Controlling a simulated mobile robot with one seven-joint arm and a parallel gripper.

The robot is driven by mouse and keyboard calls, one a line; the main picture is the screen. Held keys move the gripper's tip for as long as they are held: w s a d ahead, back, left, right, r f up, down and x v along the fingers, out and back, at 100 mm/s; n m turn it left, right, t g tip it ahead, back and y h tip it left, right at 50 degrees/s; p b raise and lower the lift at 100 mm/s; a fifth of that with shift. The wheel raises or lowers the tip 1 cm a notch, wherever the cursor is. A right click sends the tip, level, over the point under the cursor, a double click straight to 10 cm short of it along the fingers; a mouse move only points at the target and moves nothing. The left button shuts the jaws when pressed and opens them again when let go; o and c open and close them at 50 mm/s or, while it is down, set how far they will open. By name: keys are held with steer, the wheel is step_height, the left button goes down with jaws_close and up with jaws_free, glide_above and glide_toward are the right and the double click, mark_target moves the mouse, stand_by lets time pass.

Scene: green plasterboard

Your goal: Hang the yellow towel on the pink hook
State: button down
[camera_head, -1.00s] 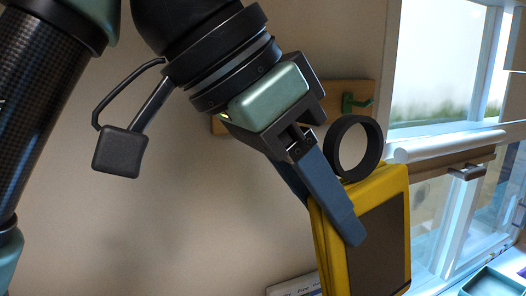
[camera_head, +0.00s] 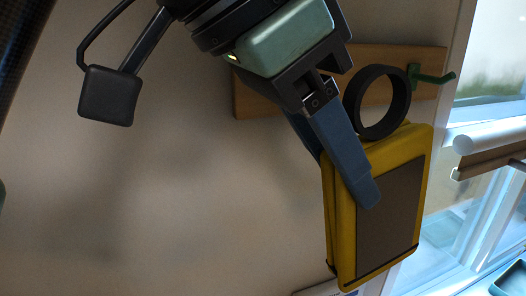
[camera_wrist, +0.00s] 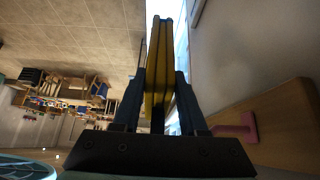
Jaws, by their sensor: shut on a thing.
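The yellow towel (camera_head: 342,225) is a folded slab with a dark brown panel and a black ring (camera_head: 403,104) at its top edge. My gripper (camera_head: 345,185) is shut on the towel near its upper left and holds it in the air, slightly tilted, in front of the wall. In the wrist view the towel (camera_wrist: 158,65) stands edge-on between my two blue fingers. The pink hook (camera_wrist: 236,130) shows on a wooden board at the lower right of the wrist view. In the head view the pink hook is hidden, probably behind my gripper.
The wooden board (camera_head: 415,57) is on the wall behind my gripper and carries a green hook (camera_head: 434,77) at its right end. A window with a white roll (camera_head: 490,138) and a wooden rail is at the right. The wall left of the towel is bare.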

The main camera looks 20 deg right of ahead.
mark_target(316, 146)
steer(key=shift+w+d+f, duration=0.1)
steer(key=shift+w, duration=0.3)
steer(key=shift+s+a+r, duration=0.25)
steer(key=shift+s+r, duration=0.05)
steer(key=shift+s, duration=0.3)
steer(key=shift+w, duration=1.05)
steer(key=shift+s+a+r, duration=0.1)
steer(key=shift+s+a, duration=0.05)
steer(key=shift+s, duration=0.15)
steer(key=shift+w, duration=0.5)
steer(key=shift+w+f, duration=0.2)
steer(key=shift+w, duration=0.2)
